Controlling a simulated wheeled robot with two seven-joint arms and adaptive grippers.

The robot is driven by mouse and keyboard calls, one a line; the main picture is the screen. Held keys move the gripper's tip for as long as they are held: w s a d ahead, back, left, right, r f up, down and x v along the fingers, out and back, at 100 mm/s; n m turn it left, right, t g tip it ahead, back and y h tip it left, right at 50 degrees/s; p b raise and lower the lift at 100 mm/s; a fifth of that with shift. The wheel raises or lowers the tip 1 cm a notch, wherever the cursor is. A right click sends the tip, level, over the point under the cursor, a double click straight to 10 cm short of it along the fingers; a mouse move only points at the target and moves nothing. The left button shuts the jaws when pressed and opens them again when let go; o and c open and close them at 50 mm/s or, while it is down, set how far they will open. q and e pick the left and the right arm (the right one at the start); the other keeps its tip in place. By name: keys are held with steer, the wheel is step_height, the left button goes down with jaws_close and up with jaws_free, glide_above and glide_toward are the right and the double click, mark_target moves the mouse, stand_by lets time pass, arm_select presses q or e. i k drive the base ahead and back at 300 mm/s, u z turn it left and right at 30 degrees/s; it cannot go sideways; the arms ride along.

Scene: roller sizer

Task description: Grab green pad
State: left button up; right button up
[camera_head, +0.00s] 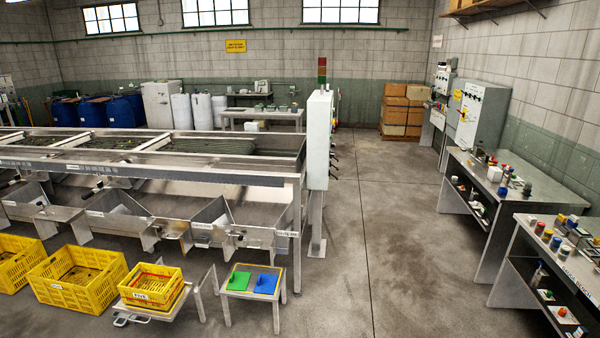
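A green pad (239,281) lies flat on the left half of a small low stand (251,294) with a yellow-edged top. A blue pad (266,284) lies beside it on the right half. The stand is at the lower middle of the head view, in front of the metal sizer. Neither of my grippers shows in this view.
The roller sizer (150,175) stretches behind. Workbenches (520,210) line the right. The floor (385,260) between is clear.

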mark_target(239, 280)
steer(key=i, duration=3.4)
steer(key=u, duration=2.75)
